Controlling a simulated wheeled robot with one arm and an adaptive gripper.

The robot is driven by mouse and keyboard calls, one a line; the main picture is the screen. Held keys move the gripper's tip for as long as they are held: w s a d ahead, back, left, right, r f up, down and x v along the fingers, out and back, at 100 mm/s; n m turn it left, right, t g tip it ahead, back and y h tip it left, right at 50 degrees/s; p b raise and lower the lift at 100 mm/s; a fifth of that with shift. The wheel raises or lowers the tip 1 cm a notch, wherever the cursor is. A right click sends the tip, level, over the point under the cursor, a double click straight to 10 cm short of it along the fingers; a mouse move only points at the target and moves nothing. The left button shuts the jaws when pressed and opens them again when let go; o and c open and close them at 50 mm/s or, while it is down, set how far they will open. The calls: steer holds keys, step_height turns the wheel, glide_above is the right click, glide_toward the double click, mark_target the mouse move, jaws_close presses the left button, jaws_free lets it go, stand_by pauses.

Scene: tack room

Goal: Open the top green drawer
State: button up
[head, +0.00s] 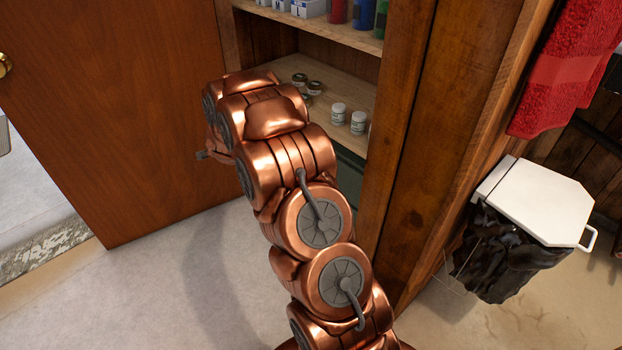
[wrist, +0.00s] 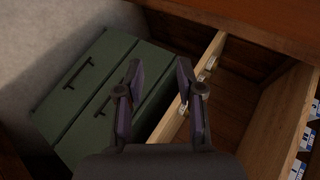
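A dark green drawer unit (wrist: 88,78) fills the left of the wrist view, with its drawer fronts side by side and slim dark bar handles (wrist: 78,73). The unit's shelf side is to the right there, so the top drawer appears to be the front nearest the shelf, partly covered by my left finger. All visible fronts look shut. My gripper (wrist: 160,98) is open and empty in front of the unit and shelf edge, touching nothing that I can see. In the head view only a bit of green (head: 350,172) shows below the shelf; my arm hides the rest.
A wooden shelf (head: 345,92) with small jars (head: 338,113) is above the drawers. A brown door (head: 120,110) stands open on the left. A wooden post (head: 415,130) is right of my arm, with a white-lidded bin (head: 535,200) beyond. Floor is clear at left.

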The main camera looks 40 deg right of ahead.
steer(key=s+d+f+m+g+h+b, duration=0.2)
steer(key=s+d+f+m+h+b, duration=0.3)
steer(key=d+f, duration=0.6)
steer(key=s+d+f+m+g+h+b, duration=0.15)
steer(key=d+f+m+h+b, duration=0.35)
steer(key=d+f, duration=0.65)
steer(key=shift+y, duration=0.4)
steer(key=shift+s+f+b+x, duration=0.15)
steer(key=shift+b+x, duration=0.7)
steer(key=shift+x, duration=0.75)
steer(key=shift+s+f+b+x, duration=0.1)
steer(key=shift+b+x, duration=0.7)
steer(key=shift+x, duration=0.8)
steer(key=shift+d, duration=0.1)
jaws_close()
